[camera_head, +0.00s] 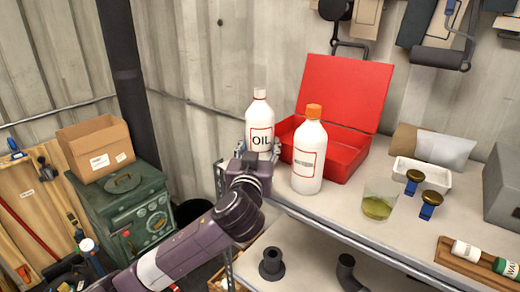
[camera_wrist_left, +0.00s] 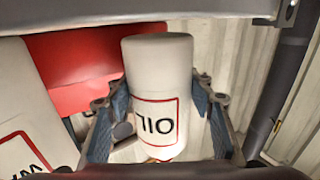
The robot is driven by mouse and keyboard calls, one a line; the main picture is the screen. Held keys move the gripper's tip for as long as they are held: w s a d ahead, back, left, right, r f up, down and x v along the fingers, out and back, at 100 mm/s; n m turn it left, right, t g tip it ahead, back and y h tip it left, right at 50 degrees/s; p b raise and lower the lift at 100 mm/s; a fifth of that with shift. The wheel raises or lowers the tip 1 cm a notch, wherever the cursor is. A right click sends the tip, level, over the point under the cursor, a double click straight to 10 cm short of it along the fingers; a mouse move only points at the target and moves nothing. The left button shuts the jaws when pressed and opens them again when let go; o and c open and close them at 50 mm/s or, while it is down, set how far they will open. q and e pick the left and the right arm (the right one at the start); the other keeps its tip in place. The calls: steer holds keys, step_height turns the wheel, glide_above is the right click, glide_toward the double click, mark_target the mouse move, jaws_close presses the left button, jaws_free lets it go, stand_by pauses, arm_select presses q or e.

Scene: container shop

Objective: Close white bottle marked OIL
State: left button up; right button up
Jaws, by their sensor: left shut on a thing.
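The white bottle marked OIL (camera_head: 260,118) is upright at the left end of the workbench, left of the red box. Its narrow top (camera_head: 260,93) looks white or pale; I cannot tell whether a cap is on it. My left gripper (camera_head: 262,152) is shut on the bottle's body from the front. In the left wrist view the bottle (camera_wrist_left: 158,85) appears upside down between the two blue-padded fingers. Its neck is mostly hidden there. I cannot tell whether its base touches the bench. My right gripper is not in view.
A white bottle with an orange cap (camera_head: 308,155) stands close on the right. An open red box (camera_head: 345,95) is behind. A glass with green liquid (camera_head: 378,198), gold-topped stoppers (camera_head: 428,204) and a white tray (camera_head: 425,172) stand further right. A green machine (camera_head: 120,215) is at left.

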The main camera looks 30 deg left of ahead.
arm_select(q)
step_height(320, 180, up, 19)
steer(key=shift+f+b, duration=0.15)
steer(key=shift+b, duration=0.3)
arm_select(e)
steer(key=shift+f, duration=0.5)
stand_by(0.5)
arm_select(q)
steer(key=o, duration=0.7)
steer(key=c, duration=1.1)
steer(key=shift+c, duration=0.2)
